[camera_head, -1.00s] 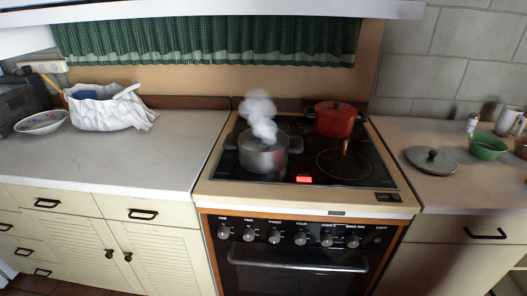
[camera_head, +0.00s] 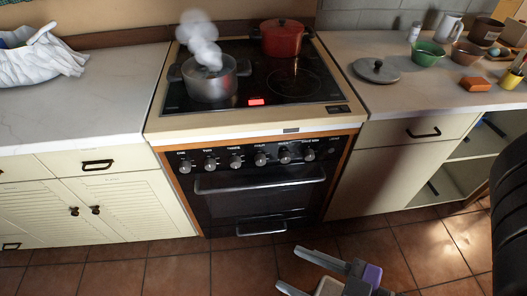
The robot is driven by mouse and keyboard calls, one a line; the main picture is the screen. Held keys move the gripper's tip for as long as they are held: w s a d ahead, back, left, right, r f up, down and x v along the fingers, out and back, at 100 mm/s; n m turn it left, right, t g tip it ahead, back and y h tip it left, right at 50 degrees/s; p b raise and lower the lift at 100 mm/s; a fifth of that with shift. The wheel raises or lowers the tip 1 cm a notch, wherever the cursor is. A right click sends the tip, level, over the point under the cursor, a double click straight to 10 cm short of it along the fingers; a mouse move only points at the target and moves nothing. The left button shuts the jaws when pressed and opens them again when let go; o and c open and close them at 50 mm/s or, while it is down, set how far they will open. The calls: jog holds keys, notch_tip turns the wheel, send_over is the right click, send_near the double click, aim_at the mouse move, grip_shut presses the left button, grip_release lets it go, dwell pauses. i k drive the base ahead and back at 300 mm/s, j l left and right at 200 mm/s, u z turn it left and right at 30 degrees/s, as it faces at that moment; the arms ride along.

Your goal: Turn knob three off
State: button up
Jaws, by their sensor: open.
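Knob three (camera_head: 236,161) is a round silver knob, third from the left in the row on the black front panel of the stove (camera_head: 260,197). Its label shows above it, but its setting is too small to tell. A steaming steel pot (camera_head: 211,86) stands on the left of the glass hob, with a red lit display (camera_head: 256,102) in front of it. My gripper (camera_head: 289,268) is open and empty at the bottom of the view, over the floor, below and to the right of the knob and apart from it.
Other knobs stand close on both sides, such as knob two (camera_head: 210,163) and knob four (camera_head: 260,159). The oven door handle (camera_head: 260,184) runs below them. A red pot (camera_head: 282,40) stands at the back. The tiled floor (camera_head: 180,275) before the stove is clear.

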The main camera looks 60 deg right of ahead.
aim_at(235, 161)
jog(key=i+j+z, duration=0.15)
jog(key=j+z, duration=0.15)
jog(key=j, duration=0.3)
jog(key=j+z, duration=0.3)
jog(key=j, duration=0.3)
jog(key=i, duration=0.05)
